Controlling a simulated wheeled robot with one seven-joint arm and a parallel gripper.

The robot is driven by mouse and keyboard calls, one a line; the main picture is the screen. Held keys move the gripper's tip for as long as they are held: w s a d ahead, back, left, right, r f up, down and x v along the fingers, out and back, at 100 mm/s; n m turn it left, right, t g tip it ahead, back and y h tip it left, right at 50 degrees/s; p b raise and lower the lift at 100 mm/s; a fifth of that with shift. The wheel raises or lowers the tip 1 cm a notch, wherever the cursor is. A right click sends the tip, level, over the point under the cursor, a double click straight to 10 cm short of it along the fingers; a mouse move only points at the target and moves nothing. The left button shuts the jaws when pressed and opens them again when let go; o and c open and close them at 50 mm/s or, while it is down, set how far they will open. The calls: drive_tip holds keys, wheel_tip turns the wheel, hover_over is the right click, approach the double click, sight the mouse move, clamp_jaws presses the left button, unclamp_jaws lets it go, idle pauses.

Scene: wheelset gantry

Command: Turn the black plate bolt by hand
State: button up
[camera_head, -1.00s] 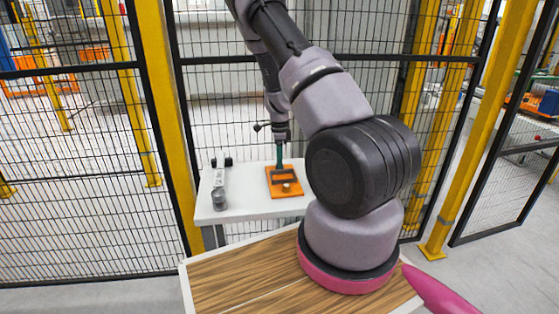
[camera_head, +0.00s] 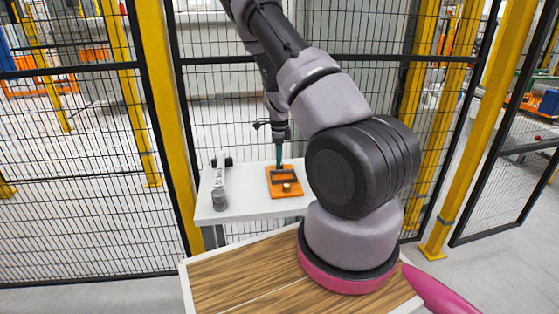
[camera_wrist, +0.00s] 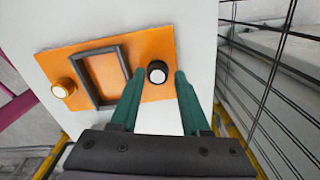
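The orange plate (camera_wrist: 151,40) lies on the white table. A black bolt (camera_wrist: 157,73) with a pale centre stands on the plate near its right end in the wrist view. My gripper (camera_wrist: 159,78) points down at this bolt, with one green finger on each side of it. The fingers are apart, and gaps show between them and the bolt. In the head view my gripper (camera_head: 279,160) is over the far part of the orange plate (camera_head: 285,192), and the black bolt cannot be made out there.
A black rectangular frame (camera_wrist: 122,54) and a brass-coloured knob (camera_wrist: 62,89) also stand on the plate. Grey cylindrical items (camera_head: 220,199) stand at the left of the white table (camera_head: 255,208). A black mesh fence (camera_head: 240,85) is close behind.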

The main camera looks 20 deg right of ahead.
drive_tip(key=shift+s, duration=0.1)
wheel_tip(320, 180, up, 11)
drive_tip(key=shift+f, duration=0.15)
idle(0.4)
idle(0.4)
drive_tip(key=s+a+r+n+t+y, duration=0.1)
drive_tip(key=s+a+r+n, duration=0.25)
drive_tip(key=r, duration=0.45)
drive_tip(key=s+a+r+n+t+y, duration=0.1)
drive_tip(key=s+a+r+n, duration=0.25)
drive_tip(key=r, duration=0.35)
drive_tip(key=s+a+r+n+t+y, duration=0.1)
drive_tip(key=s+a+r+n+t, duration=0.2)
drive_tip(key=r, duration=0.5)
drive_tip(key=s+a+r+n+t, duration=0.1)
drive_tip(key=s+r+n, duration=0.3)
drive_tip(key=s, duration=0.5)
drive_tip(key=s+a+r+n+t+h, duration=0.1)
drive_tip(key=s+a+r+n, duration=0.3)
drive_tip(key=s+n, duration=0.2)
drive_tip(key=s, duration=0.2)
drive_tip(key=shift+s+a+r, duration=0.2)
drive_tip(key=shift+s, duration=0.2)
